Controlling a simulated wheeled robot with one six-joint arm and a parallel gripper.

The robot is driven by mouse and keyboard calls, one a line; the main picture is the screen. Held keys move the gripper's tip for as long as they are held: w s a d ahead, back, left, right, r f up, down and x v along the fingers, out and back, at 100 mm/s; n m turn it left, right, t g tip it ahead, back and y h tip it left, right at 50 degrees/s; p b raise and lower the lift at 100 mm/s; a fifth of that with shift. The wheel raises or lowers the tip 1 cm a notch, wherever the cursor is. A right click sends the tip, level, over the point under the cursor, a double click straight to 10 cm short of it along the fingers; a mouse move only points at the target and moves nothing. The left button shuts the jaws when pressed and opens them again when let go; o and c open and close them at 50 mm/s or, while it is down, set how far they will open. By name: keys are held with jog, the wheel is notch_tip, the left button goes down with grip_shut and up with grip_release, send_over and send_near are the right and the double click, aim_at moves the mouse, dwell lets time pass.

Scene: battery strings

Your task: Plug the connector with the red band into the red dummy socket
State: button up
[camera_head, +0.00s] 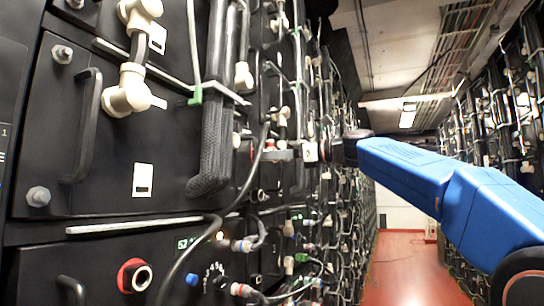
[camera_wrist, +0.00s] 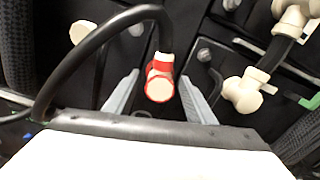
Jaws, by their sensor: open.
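The connector with the red band (camera_wrist: 160,84) is in the middle of the wrist view, its cream round end facing the camera. A thick black cable (camera_wrist: 98,38) curves from its top to the left and down. My gripper (camera_wrist: 159,90) is open, with one pale grey finger on each side of the connector. Gaps show between the fingers and the connector; how deep it sits between them I cannot tell. A socket with a red ring (camera_head: 134,276) is on the front panel at the lower left.
My blue arm reaches in from the right of the head view. Black battery boxes with handles (camera_head: 87,125) and cream elbow connectors (camera_head: 128,90) fill the left. A black cable (camera_head: 205,235) hangs near the socket. The red aisle floor (camera_head: 405,270) is clear.

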jog(key=v, duration=1.7)
jog(key=shift+s+d, duration=0.1)
jog(key=s+d+f+n+h, duration=0.2)
jog(key=s+f+h, duration=0.15)
jog(key=f, duration=0.65)
jog(key=s+d+f+n+h, duration=0.25)
jog(key=s+f, duration=0.25)
jog(key=f, duration=0.5)
jog(key=s+d+f+n+h, duration=0.1)
jog(key=s+f+n+h, duration=0.3)
jog(key=f, duration=0.6)
jog(key=s+d+f+n+h, duration=0.2)
jog(key=s+f, duration=0.5)
jog(key=f, duration=0.4)
jog(key=s+d+f+n+g+h, duration=0.1)
jog(key=s+d+f+n, duration=0.4)
jog(key=f, duration=0.5)
jog(key=s+d+f+n+h, duration=0.4)
jog(key=s+d+f, duration=0.3)
jog(key=s+f, duration=0.3)
jog(key=shift+s+f, duration=0.25)
jog(key=shift+f, duration=0.6)
